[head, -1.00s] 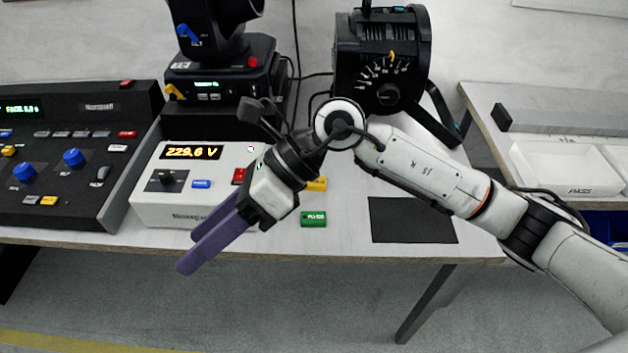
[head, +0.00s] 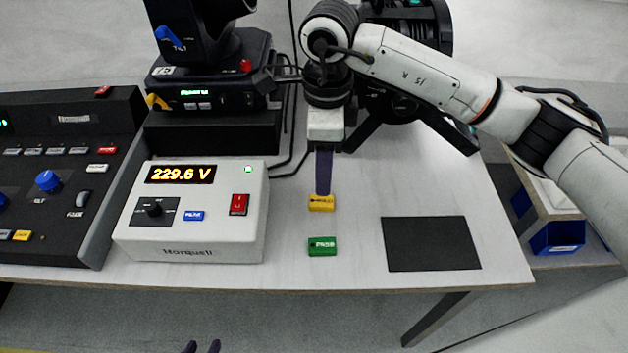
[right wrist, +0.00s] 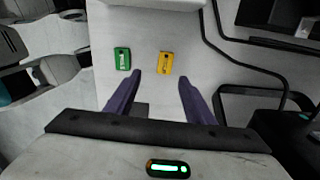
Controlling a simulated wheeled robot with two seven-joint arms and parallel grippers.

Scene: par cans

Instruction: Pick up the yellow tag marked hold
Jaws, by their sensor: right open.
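The yellow tag (head: 321,204) lies flat on the pale tabletop, right of the white meter box; its lettering is too small to read surely. My right gripper (head: 322,186) points down above it, fingers lined up one behind the other in the head view. In the right wrist view the purple fingers (right wrist: 160,77) are apart and empty, with the yellow tag (right wrist: 166,64) beyond the tips, between their lines. The green tag (head: 322,246) lies nearer the table's front edge; it also shows in the right wrist view (right wrist: 122,58).
The white meter box (head: 195,225) reading 229.6 V stands left of the tags. A dark flat pad (head: 431,244) lies to the right. A moving-head lamp (head: 210,80) and a black fixture stand behind, with cables near the right gripper. The table between tags and pad is clear.

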